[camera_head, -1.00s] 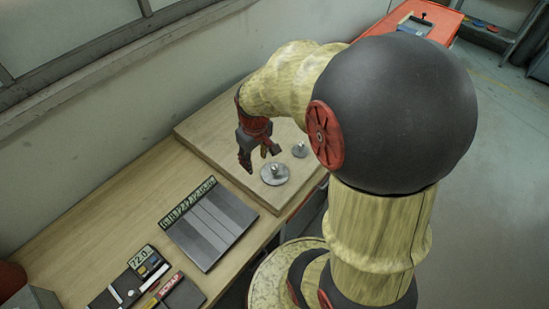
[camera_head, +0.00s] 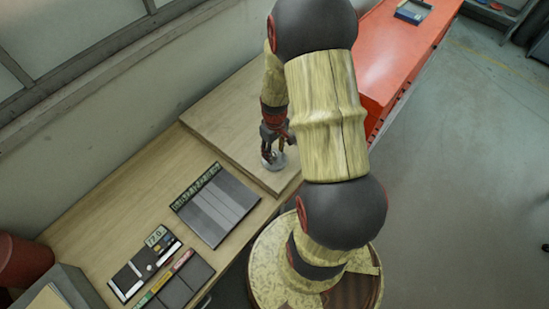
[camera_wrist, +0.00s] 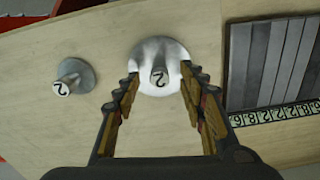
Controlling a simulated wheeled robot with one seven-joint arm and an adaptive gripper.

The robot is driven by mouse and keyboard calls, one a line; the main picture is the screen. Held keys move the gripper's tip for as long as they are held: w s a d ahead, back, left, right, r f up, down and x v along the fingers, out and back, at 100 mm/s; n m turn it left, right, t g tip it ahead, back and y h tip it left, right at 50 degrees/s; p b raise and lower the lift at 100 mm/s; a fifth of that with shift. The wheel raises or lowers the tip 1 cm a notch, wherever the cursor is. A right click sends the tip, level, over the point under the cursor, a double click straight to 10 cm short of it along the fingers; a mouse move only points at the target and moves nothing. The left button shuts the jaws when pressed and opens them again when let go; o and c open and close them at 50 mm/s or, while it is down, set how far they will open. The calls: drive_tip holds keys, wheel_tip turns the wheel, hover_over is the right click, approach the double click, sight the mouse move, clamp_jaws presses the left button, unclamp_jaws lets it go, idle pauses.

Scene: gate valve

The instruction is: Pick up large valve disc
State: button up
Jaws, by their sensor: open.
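The large valve disc (camera_wrist: 153,52) is a round grey metal plate with an upright stem marked "2". It lies on the wooden board (camera_head: 225,118), and in the head view the large disc (camera_head: 272,164) shows just below my gripper (camera_head: 275,142). In the wrist view my gripper (camera_wrist: 160,84) is open, with its fingertips at the near left and right edges of the disc and the stem between them. I cannot tell if the fingers touch it. A smaller disc (camera_wrist: 76,76) with a stem also marked "2" lies to the left; my arm hides it in the head view.
A grey slotted tray (camera_head: 216,205) with number labels lies left of the board; it also shows at the right in the wrist view (camera_wrist: 272,65). A gauge block (camera_head: 143,264) and dark bins (camera_head: 180,283) stand nearer. An orange-red cabinet (camera_head: 400,50) is behind right.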

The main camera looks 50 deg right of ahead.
sight(280, 160)
drive_tip(key=shift+f, duration=1.2)
drive_tip(key=shift+w, duration=0.1)
drive_tip(key=c, duration=0.3)
drive_tip(key=c, duration=0.8)
clamp_jaws()
